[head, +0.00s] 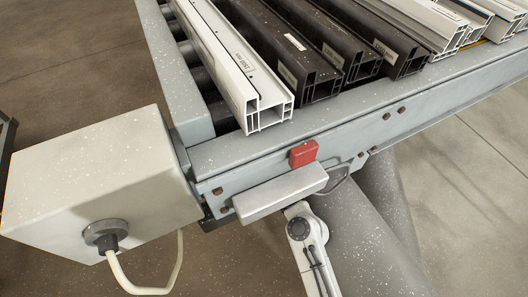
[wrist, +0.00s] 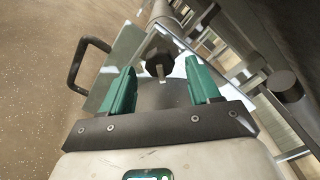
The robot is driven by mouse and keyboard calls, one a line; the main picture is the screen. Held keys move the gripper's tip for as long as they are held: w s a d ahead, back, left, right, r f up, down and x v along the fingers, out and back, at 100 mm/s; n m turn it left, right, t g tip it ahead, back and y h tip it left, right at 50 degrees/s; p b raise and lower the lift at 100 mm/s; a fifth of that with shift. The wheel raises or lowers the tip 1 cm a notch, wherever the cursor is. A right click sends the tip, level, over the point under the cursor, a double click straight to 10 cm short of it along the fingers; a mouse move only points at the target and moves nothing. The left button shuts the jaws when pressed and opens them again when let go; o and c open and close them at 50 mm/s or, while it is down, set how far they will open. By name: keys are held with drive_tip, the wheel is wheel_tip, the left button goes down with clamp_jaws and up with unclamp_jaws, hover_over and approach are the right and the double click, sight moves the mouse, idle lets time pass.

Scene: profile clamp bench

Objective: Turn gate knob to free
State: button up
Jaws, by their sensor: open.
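A dark lobed knob (wrist: 158,56) shows in the wrist view, near the middle, on the end of a grey bar or tube. I take it to be the gate knob; no marking for free is readable. My gripper (wrist: 160,72) has two green fingers spread wide apart, one on each side of the knob in the picture. Nothing is held, and I cannot tell how far the knob lies beyond the fingertips. In the head view the knob cannot be made out, and my gripper is hidden beneath the bench edge.
A pale plate with a black handle (wrist: 84,62) is left of the fingers in the wrist view; a dark round part (wrist: 282,86) is right. In the head view, white and dark profiles (head: 320,82) lie on the bench. A red block (head: 303,153) and cabled box (head: 90,185) are nearby.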

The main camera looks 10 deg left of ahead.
drive_tip(key=shift+x, duration=1.6)
drive_tip(key=shift+c, duration=0.4)
drive_tip(key=c, duration=0.9)
